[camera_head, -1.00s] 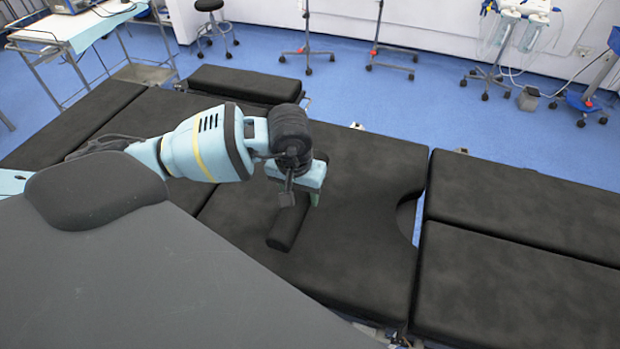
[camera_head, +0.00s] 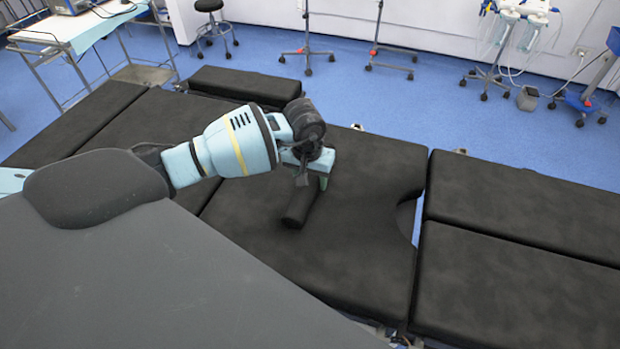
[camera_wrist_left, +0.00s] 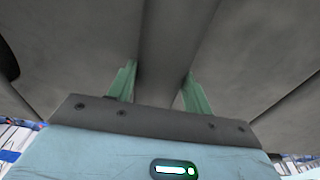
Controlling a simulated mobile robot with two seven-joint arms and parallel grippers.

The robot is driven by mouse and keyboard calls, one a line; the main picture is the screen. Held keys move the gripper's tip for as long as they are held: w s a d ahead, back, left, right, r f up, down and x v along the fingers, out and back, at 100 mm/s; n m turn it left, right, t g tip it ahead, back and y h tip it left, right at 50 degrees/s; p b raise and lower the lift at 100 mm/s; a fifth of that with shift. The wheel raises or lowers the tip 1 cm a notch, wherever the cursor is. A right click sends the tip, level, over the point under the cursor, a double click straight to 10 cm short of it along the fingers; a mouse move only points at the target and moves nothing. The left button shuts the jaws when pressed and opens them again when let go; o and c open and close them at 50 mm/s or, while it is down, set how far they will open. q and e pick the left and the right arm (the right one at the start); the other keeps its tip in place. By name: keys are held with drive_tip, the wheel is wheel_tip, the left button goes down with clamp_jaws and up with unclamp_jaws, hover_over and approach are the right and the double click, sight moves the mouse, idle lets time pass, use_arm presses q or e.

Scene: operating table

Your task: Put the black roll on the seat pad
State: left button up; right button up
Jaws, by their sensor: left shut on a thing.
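The black roll (camera_head: 300,208) is a short dark cylinder over the seat pad (camera_head: 355,245), the black table section with a rounded notch in its right edge. My left gripper (camera_head: 314,182) is shut on the roll, near its far end, which the gripper partly hides. In the left wrist view the roll (camera_wrist_left: 168,45) runs between the green fingers. I cannot tell whether the roll touches the pad or is held just above it. My right gripper is not in view.
More black pads lie to the left (camera_head: 150,125) and, across a gap, to the right (camera_head: 510,285). A small raised pad (camera_head: 245,84) is at the back. A wide grey surface (camera_head: 170,280) fills the lower left. The seat pad's front and right are clear.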

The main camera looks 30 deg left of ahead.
use_arm(q)
drive_tip(key=shift+f, duration=0.35)
drive_tip(key=o, duration=1.2)
drive_tip(key=shift+c, duration=0.2)
drive_tip(key=shift+r, duration=0.5)
wheel_tip(320, 180, up, 11)
drive_tip(key=s, duration=0.1)
drive_tip(key=shift+s, duration=0.25)
